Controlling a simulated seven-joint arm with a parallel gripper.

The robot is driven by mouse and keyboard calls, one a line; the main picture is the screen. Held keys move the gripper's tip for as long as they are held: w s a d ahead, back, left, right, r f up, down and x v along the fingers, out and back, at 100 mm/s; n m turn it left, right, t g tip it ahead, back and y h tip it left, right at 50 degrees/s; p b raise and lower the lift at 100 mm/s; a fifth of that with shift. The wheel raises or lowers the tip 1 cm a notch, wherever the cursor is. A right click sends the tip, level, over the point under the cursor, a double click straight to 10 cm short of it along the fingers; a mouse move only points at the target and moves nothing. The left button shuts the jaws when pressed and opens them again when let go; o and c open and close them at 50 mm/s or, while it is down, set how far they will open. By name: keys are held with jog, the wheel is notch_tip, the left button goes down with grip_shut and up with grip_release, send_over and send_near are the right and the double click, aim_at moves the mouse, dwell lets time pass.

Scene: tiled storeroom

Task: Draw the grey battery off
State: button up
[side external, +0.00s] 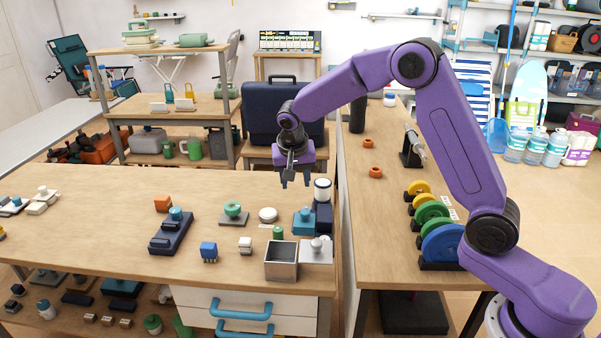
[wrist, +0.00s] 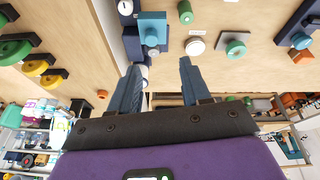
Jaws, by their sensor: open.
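My gripper (side external: 297,182) is open and empty, pointing down above the back right of the wooden workbench. In the wrist view its two fingers (wrist: 159,68) are spread with nothing between them. No piece is plainly recognisable as the grey battery. A pale grey piece with rounded knobs (side external: 317,248) lies near the bench's right edge, beside an open metal box. Behind it, a white cylinder with a dark band (side external: 322,189) stands at a dark navy block (side external: 323,217). A teal block with a knob (side external: 303,222) stands just left, and shows in the wrist view (wrist: 153,22).
An open metal box (side external: 281,268) stands at the front edge. A green ring piece (side external: 233,216), a white disc (side external: 268,214), a blue block (side external: 208,251) and a navy base with a teal knob (side external: 171,235) stand left. A dark blue case (side external: 262,115) is behind the bench.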

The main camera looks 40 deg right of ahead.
jog(key=w+d+f+m, duration=0.3)
jog(key=w+d+m, duration=0.1)
jog(key=w+d, duration=0.15)
send_near(306, 207)
jog(key=shift+h, duration=0.4)
jog(key=x, duration=0.8)
jog(key=shift+a+f, duration=0.3)
jog(key=shift+s, duration=0.1)
grip_shut()
jog(key=shift+r, duration=0.15)
